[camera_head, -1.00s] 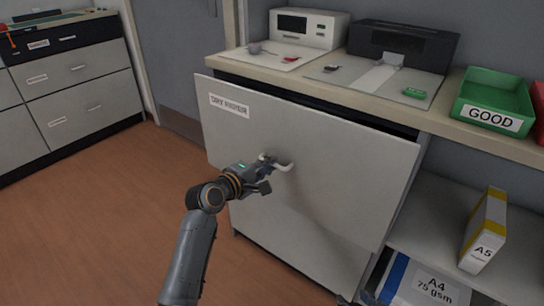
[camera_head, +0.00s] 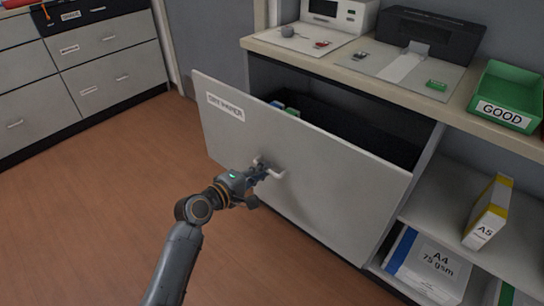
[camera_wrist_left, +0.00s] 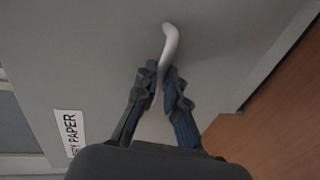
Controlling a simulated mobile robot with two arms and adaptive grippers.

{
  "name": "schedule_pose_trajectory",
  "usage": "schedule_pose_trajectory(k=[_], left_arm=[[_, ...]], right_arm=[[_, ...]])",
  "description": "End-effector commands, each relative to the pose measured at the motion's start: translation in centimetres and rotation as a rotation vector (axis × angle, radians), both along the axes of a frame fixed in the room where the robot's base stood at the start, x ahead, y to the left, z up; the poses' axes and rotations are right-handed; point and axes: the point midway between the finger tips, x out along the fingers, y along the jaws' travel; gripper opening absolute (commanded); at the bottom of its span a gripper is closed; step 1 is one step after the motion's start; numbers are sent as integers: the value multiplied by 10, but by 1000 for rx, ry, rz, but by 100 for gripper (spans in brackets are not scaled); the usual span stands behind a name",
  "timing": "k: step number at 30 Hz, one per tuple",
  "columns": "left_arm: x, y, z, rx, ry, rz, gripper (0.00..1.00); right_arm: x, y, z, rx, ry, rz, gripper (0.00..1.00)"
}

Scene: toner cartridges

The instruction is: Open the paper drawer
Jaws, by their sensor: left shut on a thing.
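The paper drawer (camera_head: 300,165) has a large grey front with a paper label at its upper left. It stands pulled out from the cabinet, and its dark inside shows behind the front, with some small blue and green items at the left. My left gripper (camera_head: 262,172) is shut on the pale drawer handle (camera_head: 277,174). In the left wrist view the two fingers of the left gripper (camera_wrist_left: 163,85) lie on either side of the curved handle (camera_wrist_left: 170,42), near the label (camera_wrist_left: 68,133). My right gripper is not in view.
A counter above holds a black printer (camera_head: 428,38), a white device (camera_head: 340,14) and a green GOOD tray (camera_head: 507,85). Shelves at right hold an A5 pack (camera_head: 488,212) and an A4 pack (camera_head: 428,262). The wooden floor at left is clear.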

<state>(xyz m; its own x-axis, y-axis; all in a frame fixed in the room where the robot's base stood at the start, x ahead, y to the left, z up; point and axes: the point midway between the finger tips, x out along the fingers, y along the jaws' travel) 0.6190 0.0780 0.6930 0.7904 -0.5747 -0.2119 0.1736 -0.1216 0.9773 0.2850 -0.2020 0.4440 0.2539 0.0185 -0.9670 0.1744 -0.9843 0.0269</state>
Motion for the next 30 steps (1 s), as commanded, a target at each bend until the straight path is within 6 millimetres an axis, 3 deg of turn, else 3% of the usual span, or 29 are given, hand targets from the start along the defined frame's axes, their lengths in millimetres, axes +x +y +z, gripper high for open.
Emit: schedule_pose_trajectory(k=[6,12,21,30], left_arm=[[-34,25,0,5,5,0,0],[-60,43,-1,3,5,-1,0],[-81,59,-1,2,3,-1,0],[-87,63,-1,0,1,-1,0]], right_arm=[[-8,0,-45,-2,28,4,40],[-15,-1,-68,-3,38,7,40],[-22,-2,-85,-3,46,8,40],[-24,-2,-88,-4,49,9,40]])
